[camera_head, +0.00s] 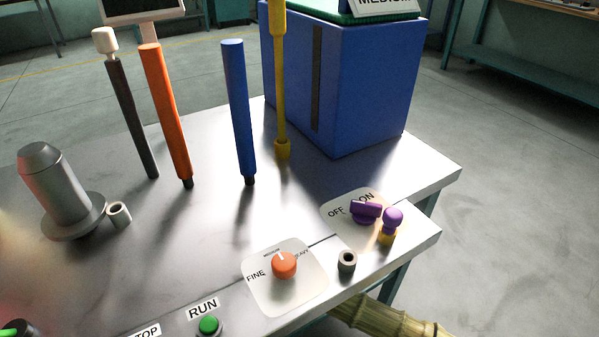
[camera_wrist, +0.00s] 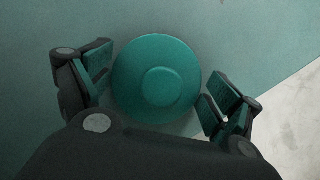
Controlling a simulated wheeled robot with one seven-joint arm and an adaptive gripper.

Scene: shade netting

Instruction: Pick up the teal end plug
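The teal end plug (camera_wrist: 157,80) shows in the wrist view as a round teal disc with a smaller raised round middle, seen face on. My gripper (camera_wrist: 157,92) is open, with its two dark fingers with green pads spread on the left and right of the disc. The pads come close to the disc's edges; I cannot tell whether they touch it. Neither the plug nor my gripper can be made out in the head view.
In the head view, a grey bench (camera_head: 215,215) carries upright orange (camera_head: 165,115), blue (camera_head: 238,110) and yellow (camera_head: 280,80) rods, a metal cylinder (camera_head: 55,190), a blue box (camera_head: 345,85) and an orange knob (camera_head: 284,264). A bamboo pole (camera_head: 385,318) lies below its front edge.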

